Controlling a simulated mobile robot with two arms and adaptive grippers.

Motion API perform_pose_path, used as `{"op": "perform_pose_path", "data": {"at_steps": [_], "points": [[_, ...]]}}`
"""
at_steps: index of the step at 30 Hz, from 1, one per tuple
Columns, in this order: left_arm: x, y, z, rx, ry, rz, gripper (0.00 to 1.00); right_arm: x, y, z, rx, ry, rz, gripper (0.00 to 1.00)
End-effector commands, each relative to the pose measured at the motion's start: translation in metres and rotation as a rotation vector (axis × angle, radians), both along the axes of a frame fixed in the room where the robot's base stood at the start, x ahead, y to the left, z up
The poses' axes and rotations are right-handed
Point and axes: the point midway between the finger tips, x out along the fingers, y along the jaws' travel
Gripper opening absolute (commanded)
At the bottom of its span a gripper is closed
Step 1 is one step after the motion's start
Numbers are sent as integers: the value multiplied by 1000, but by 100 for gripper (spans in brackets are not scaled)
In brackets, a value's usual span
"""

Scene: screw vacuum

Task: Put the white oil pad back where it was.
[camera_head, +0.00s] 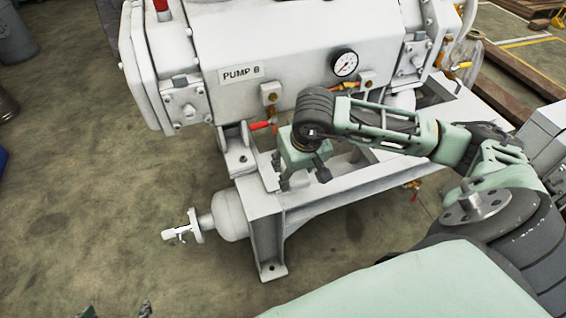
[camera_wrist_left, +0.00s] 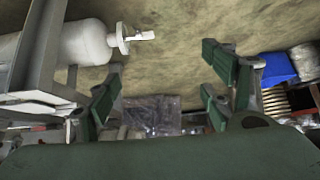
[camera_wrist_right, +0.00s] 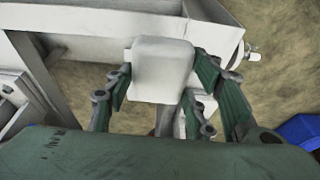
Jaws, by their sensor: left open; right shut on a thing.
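The white oil pad (camera_wrist_right: 160,70) is a rounded white block between the fingers of my right gripper (camera_wrist_right: 163,84) in the right wrist view, and the gripper is shut on it. In the head view my right gripper (camera_head: 302,174) points down over the pump's grey-white base frame (camera_head: 262,202), below the pressure gauge. I cannot make out the pad there. My left gripper (camera_wrist_left: 165,78) is open and empty in the left wrist view. Only its tips (camera_head: 115,312) show at the bottom left of the head view.
The pump body (camera_head: 290,45) with its gauge (camera_head: 344,63) stands behind the gripper. A red-handled valve (camera_head: 260,125) is close to its left. A white cylinder with a valve (camera_head: 228,215) sticks out left of the frame.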

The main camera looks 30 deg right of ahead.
Motion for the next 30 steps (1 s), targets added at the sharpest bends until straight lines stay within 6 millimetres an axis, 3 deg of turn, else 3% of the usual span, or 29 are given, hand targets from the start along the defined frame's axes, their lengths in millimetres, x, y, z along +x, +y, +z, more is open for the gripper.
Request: {"op": "perform_pose_path", "data": {"at_steps": [3, 10, 15, 23, 30], "points": [[9, -3, 5, -11, -48, -4, 74, 33, -6, 0, 5, -3, -4, 25], [29, -11, 21, -35, -161, -12, 74, 81, -18, -1, 4, -2, -3, 25], [49, -19, 41, -65, -290, -22, 74, 79, -19, -23, 0, 3, 1, 25], [62, -25, 59, -89, -392, -29, 74, 80, -19, -38, 1, 1, 0, 25], [81, -35, 97, -136, -593, -41, 74, 81, -19, -68, 2, 0, 0, 25]]}}
